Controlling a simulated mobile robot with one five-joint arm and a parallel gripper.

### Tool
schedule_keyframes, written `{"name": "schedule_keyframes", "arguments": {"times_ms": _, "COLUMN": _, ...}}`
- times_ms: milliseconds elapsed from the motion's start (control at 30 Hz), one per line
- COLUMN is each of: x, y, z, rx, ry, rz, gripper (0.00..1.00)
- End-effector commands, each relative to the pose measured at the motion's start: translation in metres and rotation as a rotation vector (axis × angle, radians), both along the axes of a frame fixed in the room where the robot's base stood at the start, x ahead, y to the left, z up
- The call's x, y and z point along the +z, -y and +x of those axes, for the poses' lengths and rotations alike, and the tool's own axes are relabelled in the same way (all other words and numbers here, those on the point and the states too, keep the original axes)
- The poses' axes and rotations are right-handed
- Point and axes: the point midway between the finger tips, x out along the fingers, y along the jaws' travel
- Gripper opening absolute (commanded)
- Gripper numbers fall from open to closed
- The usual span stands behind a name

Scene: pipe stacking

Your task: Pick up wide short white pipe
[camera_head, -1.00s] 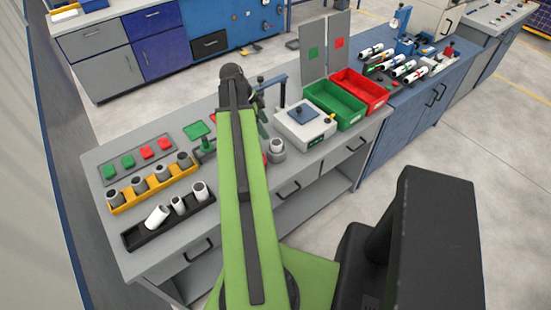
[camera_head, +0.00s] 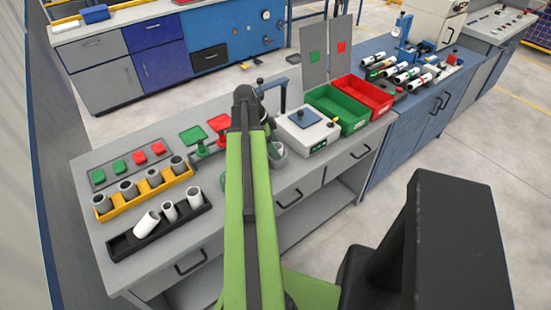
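A black tray (camera_head: 122,246) on the near left of the grey workbench holds three white pipes. The left one (camera_head: 147,224) is wide and leans. The middle one (camera_head: 170,211) is narrower and the right one (camera_head: 195,197) is wide; both look upright. I cannot tell for sure which is the wide short one. My green arm reaches over the bench, to the right of the tray. Its dark wrist shows at the far end, but the gripper's fingers are hidden behind the arm, well apart from the tray.
A yellow tray (camera_head: 128,203) with several grey pipes stands behind the black tray. Green (camera_head: 193,136) and red (camera_head: 220,124) stands rise beyond. A grey round fixture (camera_head: 277,153) is close beside my arm. A white device (camera_head: 308,128) and green bin (camera_head: 334,108) stand right.

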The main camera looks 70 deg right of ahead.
Motion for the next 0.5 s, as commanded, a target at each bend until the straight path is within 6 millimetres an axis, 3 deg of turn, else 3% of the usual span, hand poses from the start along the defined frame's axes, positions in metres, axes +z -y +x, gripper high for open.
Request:
{"name": "schedule_keyframes", "arguments": {"times_ms": 67, "x": 0.0005, "y": 0.0, "z": 0.0, "rx": 0.0, "ry": 0.0, "rz": 0.0, "gripper": 0.57}}
{"name": "schedule_keyframes", "arguments": {"times_ms": 500, "x": 0.0005, "y": 0.0002, "z": -0.0004, "rx": -0.001, "ry": 0.0, "rz": 0.0, "gripper": 0.0}}
